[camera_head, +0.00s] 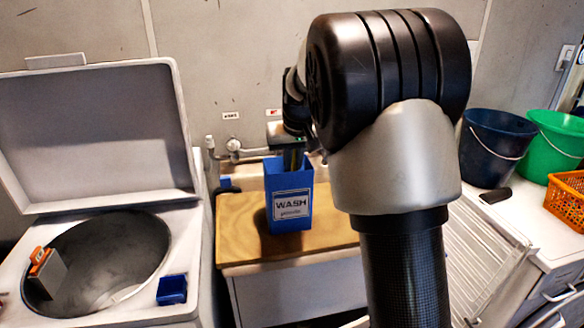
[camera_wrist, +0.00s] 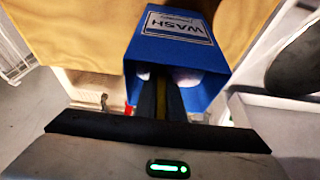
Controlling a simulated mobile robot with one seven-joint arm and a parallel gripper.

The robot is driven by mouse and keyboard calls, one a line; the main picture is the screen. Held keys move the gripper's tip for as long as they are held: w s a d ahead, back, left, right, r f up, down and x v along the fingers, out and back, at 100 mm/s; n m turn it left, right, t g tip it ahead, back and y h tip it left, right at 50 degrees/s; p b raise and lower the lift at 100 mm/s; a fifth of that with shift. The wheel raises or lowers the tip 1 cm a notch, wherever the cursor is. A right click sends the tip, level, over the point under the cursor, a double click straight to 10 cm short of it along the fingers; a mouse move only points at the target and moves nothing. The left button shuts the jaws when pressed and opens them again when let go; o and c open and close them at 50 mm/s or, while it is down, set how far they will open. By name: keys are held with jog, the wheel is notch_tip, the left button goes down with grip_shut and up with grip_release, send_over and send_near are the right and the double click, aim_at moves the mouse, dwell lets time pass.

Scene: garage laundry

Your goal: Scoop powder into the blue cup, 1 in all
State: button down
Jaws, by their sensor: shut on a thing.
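The blue WASH powder box (camera_head: 290,205) stands upright and open-topped on the wooden board. White powder (camera_wrist: 187,76) shows inside it in the wrist view. My gripper (camera_head: 291,158) is over the box, with its fingers reaching down into the opening. In the wrist view the fingers are shut on a thin yellowish handle (camera_wrist: 161,104), likely a scoop's. Its lower end is hidden inside the box, so I cannot tell whether it carries powder. The blue cup (camera_head: 172,289) sits on the white washer's top, right of the drum opening.
The washer (camera_head: 203,240) has its lid raised and its round drum open. An orange-and-grey item (camera_head: 45,270) is at the drum's left edge. Pipes run behind the wooden board (camera_head: 240,238). Buckets (camera_head: 495,145) and an orange basket (camera_head: 567,200) stand at right.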

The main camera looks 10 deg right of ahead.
notch_tip(320, 180, up, 14)
jog(key=p, duration=1.1)
jog(key=shift+f, duration=0.1)
